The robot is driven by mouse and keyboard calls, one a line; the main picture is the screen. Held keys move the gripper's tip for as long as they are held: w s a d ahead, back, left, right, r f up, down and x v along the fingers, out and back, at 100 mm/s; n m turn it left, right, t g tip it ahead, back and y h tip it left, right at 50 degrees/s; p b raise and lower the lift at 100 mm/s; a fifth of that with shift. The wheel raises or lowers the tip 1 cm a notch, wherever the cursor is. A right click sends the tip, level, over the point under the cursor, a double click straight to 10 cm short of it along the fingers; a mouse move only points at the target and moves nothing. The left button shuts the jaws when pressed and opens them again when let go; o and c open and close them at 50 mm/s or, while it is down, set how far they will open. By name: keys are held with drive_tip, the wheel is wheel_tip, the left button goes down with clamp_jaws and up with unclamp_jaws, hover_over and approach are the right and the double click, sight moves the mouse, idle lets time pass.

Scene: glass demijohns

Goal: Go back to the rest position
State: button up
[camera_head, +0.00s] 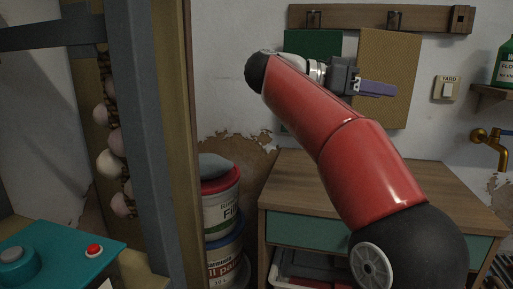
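My red and black arm rises from the bottom right of the head view and bends over at a black joint in the upper middle. My gripper (378,89), with purple-grey fingers, points right and is raised in front of the brown board (405,58) hanging on the wall. It shows side-on, so I cannot tell whether its fingers are apart. No held object shows at it. No glass demijohn is visible in this view.
A wooden cabinet (468,198) with teal drawers stands behind my arm. Paint buckets (221,220) are stacked to its left. A grey post (148,150) and a teal box with a red button (94,250) are at left. A brass tap (490,138) juts out at right.

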drive_tip(key=w+a+r+n+t+h, duration=0.1)
drive_tip(key=a+r+n+t, duration=0.2)
drive_tip(key=r+t, duration=0.45)
drive_tip(key=w+a+r+n+t, duration=0.2)
drive_tip(key=r+n+t, duration=0.15)
drive_tip(key=t, duration=0.65)
drive_tip(key=a+f+n+t+y, duration=0.3)
drive_tip(key=a+n+t+y, duration=0.4)
drive_tip(key=y, duration=0.4)
drive_tip(key=s+f+n+g+y, duration=0.2)
drive_tip(key=s+f+g+y, duration=0.15)
drive_tip(key=f, duration=0.55)
drive_tip(key=s+f+n+g+y, duration=0.2)
drive_tip(key=s+f+g, duration=0.15)
drive_tip(key=f, duration=0.55)
drive_tip(key=s+f+n+g+y, duration=0.2)
drive_tip(key=f+g+y, duration=0.15)
drive_tip(key=f, duration=0.45)
drive_tip(key=s+d+f+m+g+h, duration=0.1)
drive_tip(key=s+f+g, duration=0.3)
drive_tip(key=s+f, duration=0.4)
drive_tip(key=s+d+f+m+g+h, duration=0.1)
drive_tip(key=s+d+f+g, duration=0.3)
drive_tip(key=s+f, duration=0.4)
wheel_tip(320, 180, down, 2)
drive_tip(key=shift+d+m+h, duration=0.25)
drive_tip(key=shift+m+h, duration=0.05)
drive_tip(key=shift+m, duration=0.55)
